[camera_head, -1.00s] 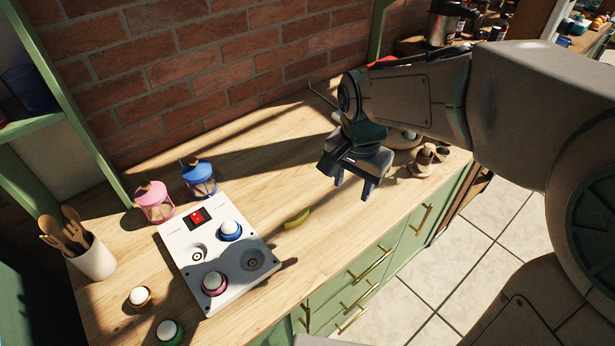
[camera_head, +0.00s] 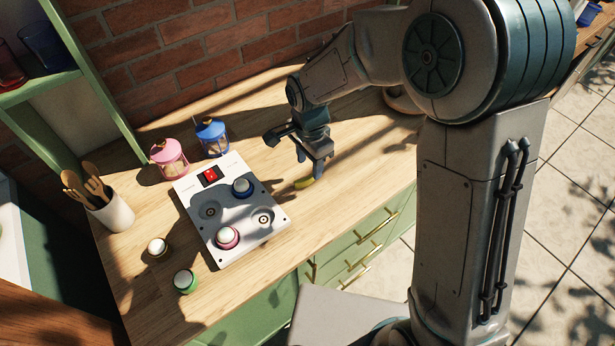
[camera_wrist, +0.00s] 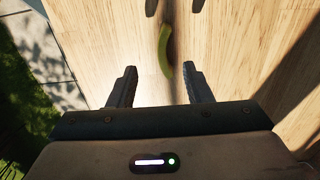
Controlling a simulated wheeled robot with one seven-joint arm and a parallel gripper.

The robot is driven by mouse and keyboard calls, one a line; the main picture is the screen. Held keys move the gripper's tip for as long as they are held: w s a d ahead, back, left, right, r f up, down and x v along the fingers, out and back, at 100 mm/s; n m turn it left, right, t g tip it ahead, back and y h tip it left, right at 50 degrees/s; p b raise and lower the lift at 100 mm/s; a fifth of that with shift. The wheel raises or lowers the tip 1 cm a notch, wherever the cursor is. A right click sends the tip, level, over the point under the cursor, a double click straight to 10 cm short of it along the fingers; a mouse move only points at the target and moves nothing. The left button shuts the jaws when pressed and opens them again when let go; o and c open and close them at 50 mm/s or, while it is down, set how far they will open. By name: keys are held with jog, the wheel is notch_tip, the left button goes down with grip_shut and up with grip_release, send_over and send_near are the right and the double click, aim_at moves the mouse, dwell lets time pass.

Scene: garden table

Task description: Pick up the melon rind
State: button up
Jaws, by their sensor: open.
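The melon rind (camera_head: 304,183) is a small curved yellow-green piece lying on the wooden counter, right of the white panel. In the head view my gripper (camera_head: 311,176) is over it and partly covers it. In the wrist view the rind (camera_wrist: 165,50) lies lengthwise beyond the fingertips, roughly in line with the gap between them. My gripper (camera_wrist: 160,70) is open and empty, its two fingers apart. How high the fingertips are above the counter is hard to tell.
The white panel (camera_head: 228,238) with a red switch and knobs is left of my gripper. Pink (camera_head: 169,158) and blue (camera_head: 211,137) lanterns stand behind it. A cup of wooden spoons (camera_head: 112,213) is at far left. The counter's front edge is close to the rind.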

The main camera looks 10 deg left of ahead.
aim_at(310, 175)
jog(key=shift+w+f+p, duration=0.25)
jog(key=shift+f+p, duration=0.1)
jog(key=shift+f, duration=1)
jog(key=shift+w+f+p, duration=0.25)
jog(key=shift+f+p, duration=0.05)
jog(key=shift+f, duration=1)
grip_shut()
